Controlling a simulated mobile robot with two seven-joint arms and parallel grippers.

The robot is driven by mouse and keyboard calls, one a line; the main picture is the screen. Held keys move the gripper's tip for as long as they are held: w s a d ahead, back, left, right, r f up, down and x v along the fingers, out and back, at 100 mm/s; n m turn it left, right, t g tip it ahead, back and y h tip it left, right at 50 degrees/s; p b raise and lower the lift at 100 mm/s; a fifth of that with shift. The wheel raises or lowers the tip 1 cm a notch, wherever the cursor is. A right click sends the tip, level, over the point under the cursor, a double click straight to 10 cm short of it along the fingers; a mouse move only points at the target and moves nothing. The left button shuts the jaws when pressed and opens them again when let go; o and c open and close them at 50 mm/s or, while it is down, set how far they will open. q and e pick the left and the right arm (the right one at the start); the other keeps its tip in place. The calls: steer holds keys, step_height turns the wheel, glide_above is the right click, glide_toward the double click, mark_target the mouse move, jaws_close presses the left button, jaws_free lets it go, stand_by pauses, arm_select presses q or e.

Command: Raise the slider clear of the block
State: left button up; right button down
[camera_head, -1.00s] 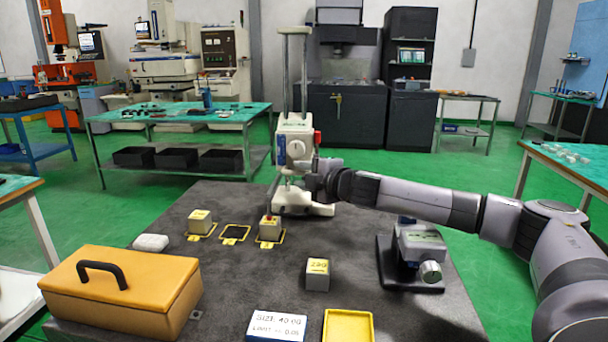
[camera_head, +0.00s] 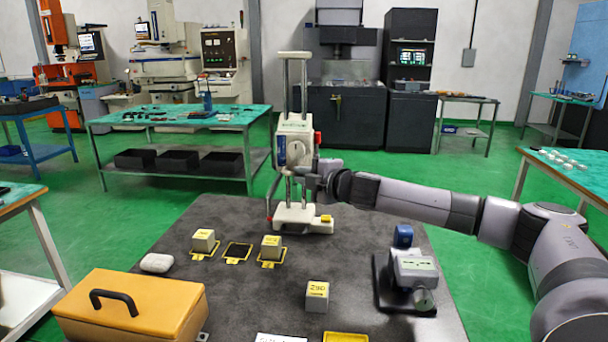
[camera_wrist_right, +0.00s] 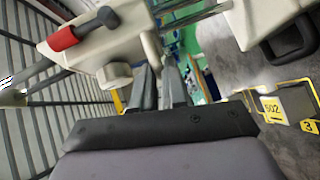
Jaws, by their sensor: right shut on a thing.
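The white slider (camera_head: 295,143), with a dial face and a red knob, sits on the twin posts of the height gauge (camera_head: 290,220). A bent arm on its left ends in a red tip (camera_head: 268,216). The tip hangs above the grey block (camera_head: 271,241) with a yellow label, with a visible gap. My right gripper (camera_head: 316,183) is at the slider's lower right and shut on it; the exact grip spot is partly hidden. In the wrist view, the grey fingers (camera_wrist_right: 160,88) reach up beside the white slider body (camera_wrist_right: 100,40). My left gripper is not in view.
An orange case (camera_head: 140,310) stands at front left. Two other labelled blocks (camera_head: 204,238) (camera_head: 317,290) and a dark outlined pad (camera_head: 238,250) are on the dark table. A grey instrument (camera_head: 412,270) stands on the right beneath my arm. The table's middle is mostly clear.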

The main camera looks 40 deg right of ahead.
steer(key=shift+r, duration=0.25)
steer(key=c, duration=1.2)
jaws_free()
steer(key=shift+o, duration=0.2)
steer(key=s+r+b, duration=0.1)
steer(key=s+b, duration=0.3)
steer(key=s, duration=0.3)
steer(key=shift+a, duration=0.35)
